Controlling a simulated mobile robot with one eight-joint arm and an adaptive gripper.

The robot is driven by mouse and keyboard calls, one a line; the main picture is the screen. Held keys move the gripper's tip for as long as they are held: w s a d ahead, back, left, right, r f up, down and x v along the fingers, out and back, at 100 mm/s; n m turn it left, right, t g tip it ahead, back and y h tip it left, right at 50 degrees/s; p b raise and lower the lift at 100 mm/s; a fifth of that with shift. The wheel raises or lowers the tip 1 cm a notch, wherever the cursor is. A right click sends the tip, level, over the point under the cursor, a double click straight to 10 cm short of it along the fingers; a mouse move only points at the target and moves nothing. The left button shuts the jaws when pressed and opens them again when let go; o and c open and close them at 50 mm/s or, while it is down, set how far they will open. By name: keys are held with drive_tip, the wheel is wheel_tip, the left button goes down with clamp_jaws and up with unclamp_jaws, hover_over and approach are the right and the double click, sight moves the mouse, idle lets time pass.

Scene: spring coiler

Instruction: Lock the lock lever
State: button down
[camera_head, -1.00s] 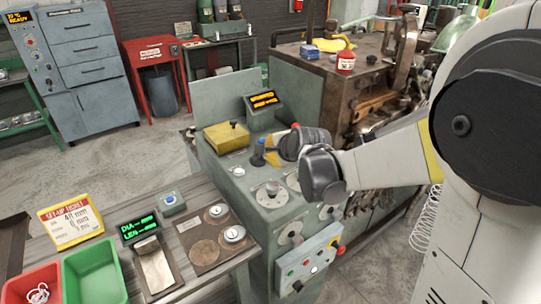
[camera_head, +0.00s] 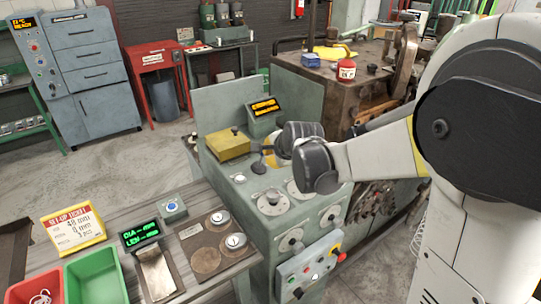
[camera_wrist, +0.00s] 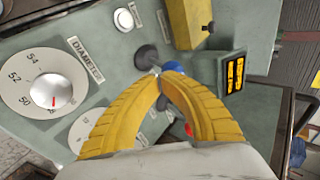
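The lock lever (camera_head: 258,167) has a dark round base on the top of the grey-green coiler console. Its dark arm runs up to my gripper's fingertips. In the wrist view the lever's dark base (camera_wrist: 147,57) lies just beyond the yellow fingertips of my gripper (camera_wrist: 160,73). The tips are nearly together, with a thin shiny piece of the lever between them. A small red and blue piece shows between the fingers; I cannot tell if it belongs to the lever. In the head view my gripper (camera_head: 271,157) is partly hidden by its own wrist.
A yellow box (camera_head: 228,145) and an amber display (camera_head: 264,107) stand behind the lever. A diameter dial (camera_wrist: 45,88) is at left in the wrist view. A button panel (camera_head: 312,262) is on the console front. A side bench holds a green bin (camera_head: 97,278).

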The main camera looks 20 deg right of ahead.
drive_tip(key=shift+w+r, duration=0.15)
drive_tip(key=w+r+g+p, duration=0.1)
drive_tip(key=p, duration=0.1)
drive_tip(key=w+a+g+h+p, duration=0.1)
drive_tip(key=w+g+p, duration=0.1)
drive_tip(key=shift+r+g, duration=0.3)
drive_tip(key=shift+r, duration=0.1)
drive_tip(key=shift+w+a+r+n+g+h+p, duration=0.15)
drive_tip(key=shift+w+a+g+h+p, duration=0.1)
drive_tip(key=shift+w+g+p, duration=0.3)
drive_tip(key=shift+w+a+f+n+g+h+p, duration=0.1)
drive_tip(key=shift+w+a+n+g+h+p, duration=0.15)
drive_tip(key=shift+w+g, duration=0.4)
drive_tip(key=shift+w+a, duration=0.1)
drive_tip(key=shift+w, duration=0.5)
